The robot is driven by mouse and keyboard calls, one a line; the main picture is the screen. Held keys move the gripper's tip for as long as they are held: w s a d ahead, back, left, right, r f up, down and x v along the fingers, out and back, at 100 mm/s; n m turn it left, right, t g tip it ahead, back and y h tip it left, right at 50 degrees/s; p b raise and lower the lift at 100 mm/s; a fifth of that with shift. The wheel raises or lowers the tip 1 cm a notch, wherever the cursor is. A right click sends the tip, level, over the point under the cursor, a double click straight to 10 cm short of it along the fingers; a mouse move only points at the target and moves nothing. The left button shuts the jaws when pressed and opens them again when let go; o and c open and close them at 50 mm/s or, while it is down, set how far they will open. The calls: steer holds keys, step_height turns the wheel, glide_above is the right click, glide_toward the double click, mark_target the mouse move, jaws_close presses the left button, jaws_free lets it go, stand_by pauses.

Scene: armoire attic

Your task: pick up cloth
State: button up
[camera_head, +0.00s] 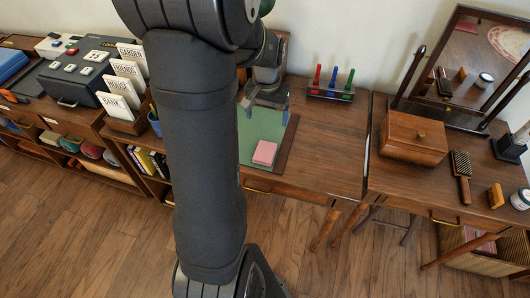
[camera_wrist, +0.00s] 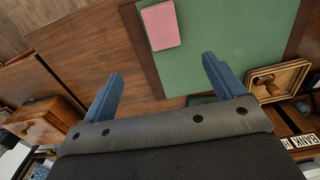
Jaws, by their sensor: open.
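A small pink rectangular pad (camera_head: 264,153), which looks like a folded cloth, lies flat on the green desk mat (camera_head: 246,134). It also shows at the top of the wrist view (camera_wrist: 160,25), at the mat's edge by the brown border. My gripper (camera_head: 266,101) is open over the back part of the mat, behind the pad in the head view. In the wrist view, the two blue fingers of my gripper (camera_wrist: 163,72) are spread apart with nothing between them. The pad lies beyond the fingertips and apart from them. My arm hides part of the desk.
A rack of red, blue and green stamps or pens (camera_head: 332,84) stands at the desk's back. A wooden box (camera_head: 413,138), hairbrush (camera_head: 461,175) and mirror (camera_head: 465,60) are on the right-hand table. Labelled card dividers (camera_head: 121,85) stand left. The desk right of the mat is clear.

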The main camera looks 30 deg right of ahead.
mark_target(265, 151)
steer(key=f, duration=1.6)
steer(key=shift+w+a+f, duration=0.15)
steer(key=shift+a+f, duration=0.05)
steer(key=shift+f, duration=0.05)
steer(key=c, duration=1.1)
steer(key=shift+c, duration=0.3)
steer(key=shift+r, duration=0.1)
